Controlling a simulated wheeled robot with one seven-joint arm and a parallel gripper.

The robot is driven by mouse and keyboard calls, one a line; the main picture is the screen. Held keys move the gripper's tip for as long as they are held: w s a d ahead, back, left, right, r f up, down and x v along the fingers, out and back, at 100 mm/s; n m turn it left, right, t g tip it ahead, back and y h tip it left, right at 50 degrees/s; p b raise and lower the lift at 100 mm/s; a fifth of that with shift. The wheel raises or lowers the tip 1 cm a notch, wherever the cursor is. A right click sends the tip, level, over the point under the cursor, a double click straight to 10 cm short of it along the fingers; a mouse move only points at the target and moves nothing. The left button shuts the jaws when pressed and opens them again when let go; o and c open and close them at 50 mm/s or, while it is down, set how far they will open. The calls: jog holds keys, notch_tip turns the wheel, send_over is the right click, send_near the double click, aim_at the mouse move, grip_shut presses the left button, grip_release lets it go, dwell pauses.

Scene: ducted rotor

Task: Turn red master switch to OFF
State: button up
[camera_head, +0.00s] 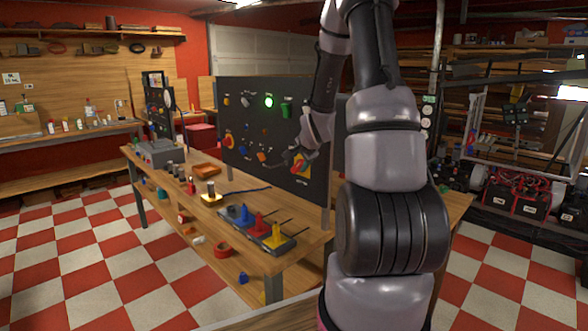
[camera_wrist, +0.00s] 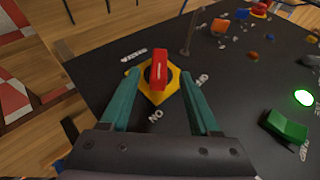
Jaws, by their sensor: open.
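The red master switch (camera_wrist: 159,68) is a red bar handle on a yellow plate (camera_wrist: 177,76), mounted on a black panel (camera_wrist: 105,90). In the wrist view the bar lies in line with the label ON, which appears upside down below it. Another label, partly hidden, is at its right. My gripper (camera_wrist: 160,76) is open, with one teal finger on each side of the switch and visible gaps to the red bar. In the head view the switch (camera_head: 301,166) is at the panel's lower right, with my gripper (camera_head: 293,157) before it, partly covering it.
A lit green lamp (camera_wrist: 303,97) and a green rocker switch (camera_wrist: 286,124) are on the same panel, along with several small knobs. The panel stands on a wooden workbench (camera_head: 305,238) holding a tray of coloured pieces (camera_head: 290,244). Checkered floor (camera_head: 80,255) is free at left.

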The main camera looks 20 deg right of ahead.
aim_at(297, 166)
jog(key=x, duration=0.7)
grip_shut()
